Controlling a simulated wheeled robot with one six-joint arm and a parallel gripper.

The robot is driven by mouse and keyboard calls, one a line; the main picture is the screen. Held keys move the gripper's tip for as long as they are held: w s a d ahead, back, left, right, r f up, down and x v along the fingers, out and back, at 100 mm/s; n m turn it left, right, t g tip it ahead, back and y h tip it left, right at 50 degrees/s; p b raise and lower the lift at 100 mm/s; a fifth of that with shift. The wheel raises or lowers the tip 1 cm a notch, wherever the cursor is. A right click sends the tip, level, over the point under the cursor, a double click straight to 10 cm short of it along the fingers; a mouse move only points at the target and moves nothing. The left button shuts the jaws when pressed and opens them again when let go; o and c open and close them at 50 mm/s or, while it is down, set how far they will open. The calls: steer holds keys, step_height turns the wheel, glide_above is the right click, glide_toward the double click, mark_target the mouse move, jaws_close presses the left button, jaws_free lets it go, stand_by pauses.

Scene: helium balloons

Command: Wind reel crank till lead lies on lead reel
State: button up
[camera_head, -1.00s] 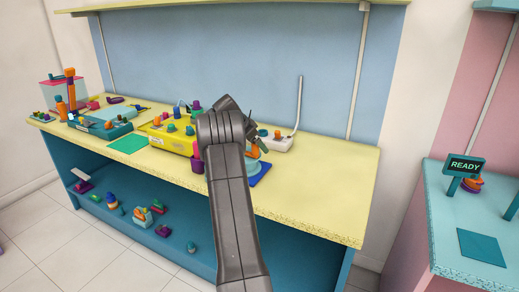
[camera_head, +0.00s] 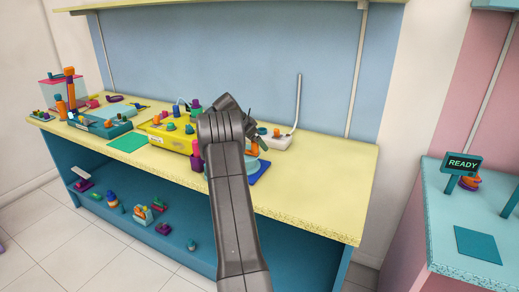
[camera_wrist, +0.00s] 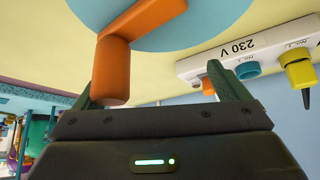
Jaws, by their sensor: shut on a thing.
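The reel shows as a light-blue disc (camera_wrist: 190,22) with an orange crank (camera_wrist: 114,68) on it in the wrist view. My gripper (camera_wrist: 158,88) is shut on the crank's upright handle, which lies close against the left finger. In the head view my gripper (camera_head: 260,143) is at the orange crank (camera_head: 253,149), above the light-blue reel (camera_head: 264,164) on the yellow bench top. My arm hides much of the reel there. I cannot make out the lead on the reel.
A white 230 V socket strip (camera_wrist: 262,52) with coloured plugs lies close beside my gripper; it also shows at the bench back (camera_head: 279,139). A yellow box (camera_head: 172,139) with knobs stands left of my arm. The bench front right (camera_head: 330,175) is clear.

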steer(key=shift+w+a+r, duration=0.1)
steer(key=shift+a+r, duration=0.05)
steer(key=shift+a, duration=0.25)
steer(key=shift+o, duration=0.6)
steer(key=shift+p+v, duration=0.7)
steer(key=shift+v, duration=1.8)
steer(key=shift+a+r+p, duration=0.3)
steer(key=shift+a+r, duration=0.45)
steer(key=c, duration=0.8)
steer(key=shift+o, duration=0.2)
steer(key=shift+s+a, duration=0.2)
steer(key=shift+a, duration=0.1)
steer(key=shift+d, duration=0.4)
steer(key=b+x, duration=0.2)
steer(key=x, duration=0.5)
steer(key=shift+d+f, duration=0.15)
steer(key=shift+f, duration=0.1)
steer(key=shift+s+r, duration=0.1)
